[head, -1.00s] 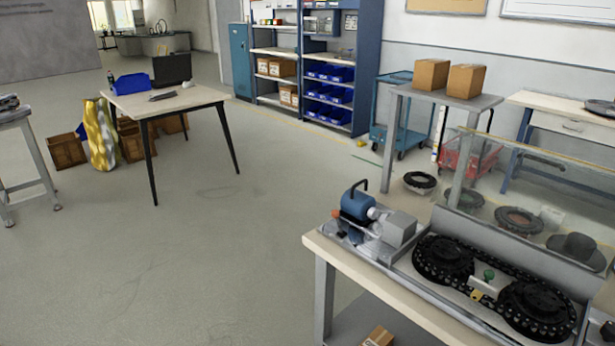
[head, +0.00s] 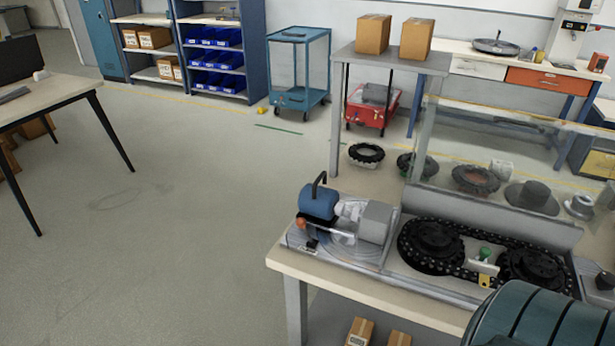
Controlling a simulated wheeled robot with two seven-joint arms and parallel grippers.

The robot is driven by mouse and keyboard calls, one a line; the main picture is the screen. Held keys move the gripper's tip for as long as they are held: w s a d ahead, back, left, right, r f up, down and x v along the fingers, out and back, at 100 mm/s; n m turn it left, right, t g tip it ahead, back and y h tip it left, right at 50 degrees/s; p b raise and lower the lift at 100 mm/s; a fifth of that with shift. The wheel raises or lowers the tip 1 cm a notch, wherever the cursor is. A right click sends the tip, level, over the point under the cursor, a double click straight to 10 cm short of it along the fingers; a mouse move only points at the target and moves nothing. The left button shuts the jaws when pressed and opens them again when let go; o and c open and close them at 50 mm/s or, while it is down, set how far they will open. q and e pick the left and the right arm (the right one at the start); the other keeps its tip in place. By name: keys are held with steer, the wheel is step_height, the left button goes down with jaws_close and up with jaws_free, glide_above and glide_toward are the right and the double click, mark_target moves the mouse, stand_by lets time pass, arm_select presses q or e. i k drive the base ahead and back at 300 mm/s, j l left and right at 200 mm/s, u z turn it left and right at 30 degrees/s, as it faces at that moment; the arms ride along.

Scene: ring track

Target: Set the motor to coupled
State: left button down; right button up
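A blue motor (head: 318,202) with a black curved handle sits on a grey base plate at the left end of the workbench (head: 430,311). A clear and silvery coupling part and a grey box (head: 376,222) stand to its right. A thin rod with an orange-red end (head: 302,224) lies in front of the motor. To the right is a black chain track (head: 462,236) around two dark wheels, with a green knob (head: 485,253) and a yellow tag between them. I cannot tell whether the motor is coupled. Neither gripper is in view.
A dark teal ribbed rounded shape (head: 545,318) fills the lower right corner, in front of the bench. A clear panel (head: 520,150) stands behind the track. A grey table (head: 390,60) with two boxes is behind. Open floor (head: 150,250) lies left of the bench.

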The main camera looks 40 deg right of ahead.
mark_target(320, 206)
steer(key=i+j+z, duration=0.1)
steer(key=i+z, duration=0.15)
steer(key=z, duration=0.25)
steer(key=i+j+z, duration=0.2)
steer(key=z, duration=0.25)
steer(key=i+j+z, duration=0.25)
steer(key=z, duration=0.25)
steer(key=i+j+z, duration=0.2)
steer(key=z, duration=0.2)
steer(key=i+j+z, duration=0.15)
steer(key=j+z, duration=0.25)
steer(key=i+j+z, duration=0.1)
steer(key=z, duration=0.3)
